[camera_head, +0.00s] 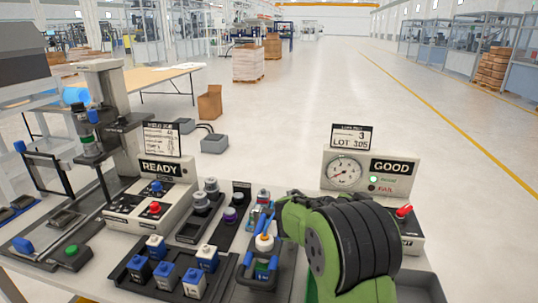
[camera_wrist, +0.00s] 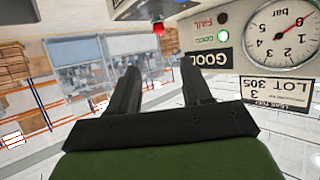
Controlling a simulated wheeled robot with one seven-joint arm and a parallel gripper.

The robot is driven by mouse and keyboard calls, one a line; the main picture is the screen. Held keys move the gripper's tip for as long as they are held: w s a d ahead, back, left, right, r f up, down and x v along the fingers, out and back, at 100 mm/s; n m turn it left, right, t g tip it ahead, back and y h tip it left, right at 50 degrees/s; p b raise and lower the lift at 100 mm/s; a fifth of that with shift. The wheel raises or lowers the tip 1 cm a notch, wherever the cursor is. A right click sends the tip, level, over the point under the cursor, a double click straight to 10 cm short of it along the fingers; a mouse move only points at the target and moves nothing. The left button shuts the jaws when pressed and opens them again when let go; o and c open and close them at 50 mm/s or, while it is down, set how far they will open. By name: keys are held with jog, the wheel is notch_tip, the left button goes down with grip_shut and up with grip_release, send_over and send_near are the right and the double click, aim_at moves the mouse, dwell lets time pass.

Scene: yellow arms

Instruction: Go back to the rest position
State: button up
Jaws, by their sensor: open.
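My gripper (camera_wrist: 160,90) shows in the wrist view with its two dark fingers apart and nothing between them. In the head view my green and black arm fills the lower right of the bench, and the gripper itself is hidden there. A gauge box (camera_head: 337,187) with a GOOD plate and a lit green lamp stands just beyond my arm. The gauge box (camera_wrist: 278,65) also appears upside down at the upper right of the wrist view, beside the fingers and apart from them.
A red knob (camera_head: 403,211) sticks up right of my arm. A black tray (camera_head: 165,270) with several blue and white blocks lies left of it. The READY box (camera_head: 150,200) and a grey press column (camera_head: 108,105) stand farther left. Open floor lies beyond the bench.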

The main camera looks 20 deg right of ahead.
jog(key=s+a+r+n+t+y+p, duration=0.2)
jog(key=s+a+r+n+y+p, duration=0.6)
jog(key=a, duration=0.6)
jog(key=s+a+n+y+p, duration=0.1)
jog(key=s+a+n+y, duration=0.4)
jog(key=s+a, duration=0.8)
jog(key=s+n, duration=0.2)
jog(key=s, duration=0.1)
jog(key=shift+s+r, duration=0.4)
jog(key=shift+d, duration=0.1)
jog(key=shift+c, duration=0.2)
